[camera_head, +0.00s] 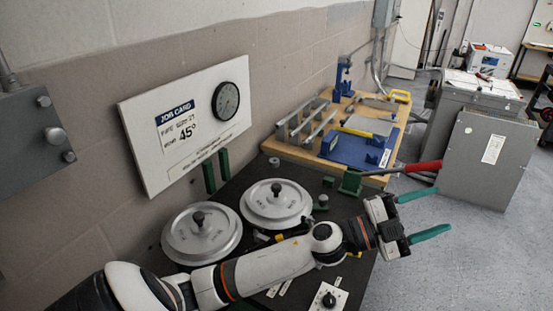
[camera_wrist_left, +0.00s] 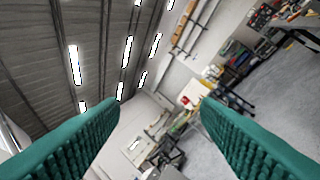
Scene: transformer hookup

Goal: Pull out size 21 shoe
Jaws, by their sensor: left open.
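Two round silver discs with black knobs lie side by side on the dark table: the left disc (camera_head: 202,235) and the right disc (camera_head: 276,204). The marks on them are too small to read, so I cannot tell which thing is the size 21 shoe. A job card board (camera_head: 186,125) leans at the wall; its sheet seems to read size 21 and 45°. My left gripper (camera_head: 432,213) is open and empty, out past the table's right edge, away from the discs. Its teal fingers are spread with nothing between them in the wrist view (camera_wrist_left: 160,102). My right gripper is not in view.
A wooden bench (camera_head: 285,150) behind holds a metal rack, a blue tool and a yellow-handled tool. A red-handled lever (camera_head: 410,168) reaches right near my gripper. A grey cabinet (camera_head: 490,155) stands on the right. A dial panel (camera_head: 328,299) is at the front. Floor at lower right is clear.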

